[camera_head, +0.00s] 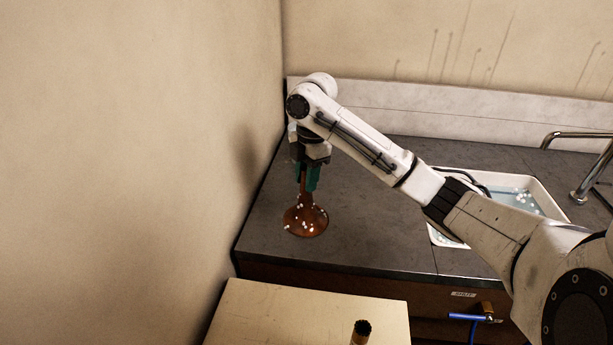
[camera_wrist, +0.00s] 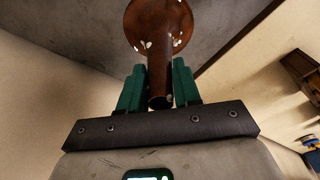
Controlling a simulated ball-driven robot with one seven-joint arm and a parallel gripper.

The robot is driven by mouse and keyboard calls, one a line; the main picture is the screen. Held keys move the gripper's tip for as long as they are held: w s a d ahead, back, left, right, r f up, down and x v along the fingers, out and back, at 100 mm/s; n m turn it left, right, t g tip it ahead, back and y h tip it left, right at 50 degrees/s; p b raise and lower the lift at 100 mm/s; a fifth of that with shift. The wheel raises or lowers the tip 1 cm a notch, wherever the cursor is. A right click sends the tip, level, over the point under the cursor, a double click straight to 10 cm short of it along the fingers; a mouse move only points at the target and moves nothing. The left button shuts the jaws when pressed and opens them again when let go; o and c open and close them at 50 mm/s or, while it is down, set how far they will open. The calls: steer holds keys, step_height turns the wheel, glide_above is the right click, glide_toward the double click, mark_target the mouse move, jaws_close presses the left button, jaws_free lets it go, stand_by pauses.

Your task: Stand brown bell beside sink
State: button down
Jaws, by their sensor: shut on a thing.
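The brown bell (camera_head: 305,221) is upright on the dark counter (camera_head: 350,235), its wide flared end down and its narrow stem up. White specks dot its flare. It stands left of the sink (camera_head: 557,211), with bare counter between them. My gripper (camera_head: 306,180) is above the bell with its green fingers shut around the stem. In the wrist view the bell (camera_wrist: 158,30) runs between the green fingers of my gripper (camera_wrist: 158,88). I cannot tell for sure whether the flare's rim bears fully on the counter.
The sink holds bluish water with white foam, and a chrome faucet (camera_head: 583,190) stands at its right. A wall rises close at the left. A pale tabletop (camera_head: 300,315) with a dark-topped cylinder (camera_head: 361,330) is in front. Blue tubing (camera_head: 470,318) hangs below the counter.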

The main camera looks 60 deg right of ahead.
steer(key=c, duration=0.8)
jaws_free()
steer(key=r, duration=0.8)
steer(key=d+r, duration=0.1)
steer(key=r, duration=0.3)
steer(key=shift+s+d, duration=0.1)
steer(key=shift+s, duration=0.25)
